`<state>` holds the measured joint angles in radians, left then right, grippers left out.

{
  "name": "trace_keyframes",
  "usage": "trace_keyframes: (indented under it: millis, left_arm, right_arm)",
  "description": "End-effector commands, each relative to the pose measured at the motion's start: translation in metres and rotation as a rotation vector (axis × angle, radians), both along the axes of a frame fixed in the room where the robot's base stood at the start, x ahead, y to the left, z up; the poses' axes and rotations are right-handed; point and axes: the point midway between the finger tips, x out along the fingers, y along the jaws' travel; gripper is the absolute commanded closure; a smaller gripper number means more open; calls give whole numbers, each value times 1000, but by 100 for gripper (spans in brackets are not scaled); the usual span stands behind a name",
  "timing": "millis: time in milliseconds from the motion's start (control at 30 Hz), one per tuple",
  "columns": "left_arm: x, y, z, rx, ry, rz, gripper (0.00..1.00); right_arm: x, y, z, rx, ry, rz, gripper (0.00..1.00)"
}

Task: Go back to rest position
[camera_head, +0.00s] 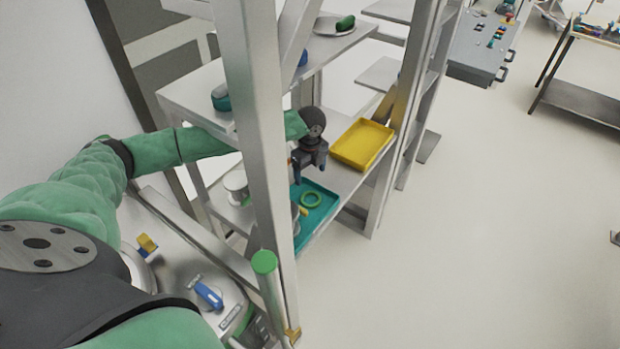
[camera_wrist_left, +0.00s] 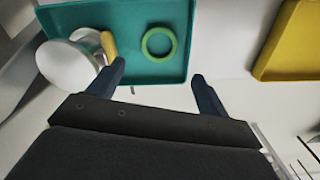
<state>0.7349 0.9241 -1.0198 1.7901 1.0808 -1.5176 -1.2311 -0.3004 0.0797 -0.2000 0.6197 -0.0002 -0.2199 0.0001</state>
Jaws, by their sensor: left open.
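My left arm reaches in from the left through the metal shelf frame. My left gripper (camera_head: 309,165) is over the middle shelf, between a teal tray and a yellow tray. In the left wrist view my left gripper (camera_wrist_left: 160,88) is open, with nothing between its two dark fingers. The teal tray (camera_head: 322,222) holds a green ring (camera_head: 311,199); the tray (camera_wrist_left: 120,14) and ring (camera_wrist_left: 159,44) also show past the fingertips in the wrist view. The yellow tray (camera_head: 362,143) looks empty and sits to the right of the gripper. My right gripper is not seen.
A metal post (camera_head: 258,120) stands in front of my left forearm. An upper shelf (camera_head: 185,92) holds several small objects. A white round object (camera_head: 236,184) is left of the teal tray. A grey cart (camera_head: 480,50) and a table (camera_head: 585,98) are farther away.

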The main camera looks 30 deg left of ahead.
Motion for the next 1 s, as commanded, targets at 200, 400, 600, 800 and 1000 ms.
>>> trace_keyframes:
  millis: [200,400,600,800,1000]
  left_arm:
    - [0,0,8,0,0,1,22]
    - [0,0,8,0,0,1,22]
    - [0,0,3,0,1,1,22]
    - [0,1,-22,1,2,2,22]
    - [-1,0,-60,1,2,1,22]
  right_arm:
    - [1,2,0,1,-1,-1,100]
    - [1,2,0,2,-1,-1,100]
    - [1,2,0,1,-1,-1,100]
    - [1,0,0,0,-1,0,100]
    - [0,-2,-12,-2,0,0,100]
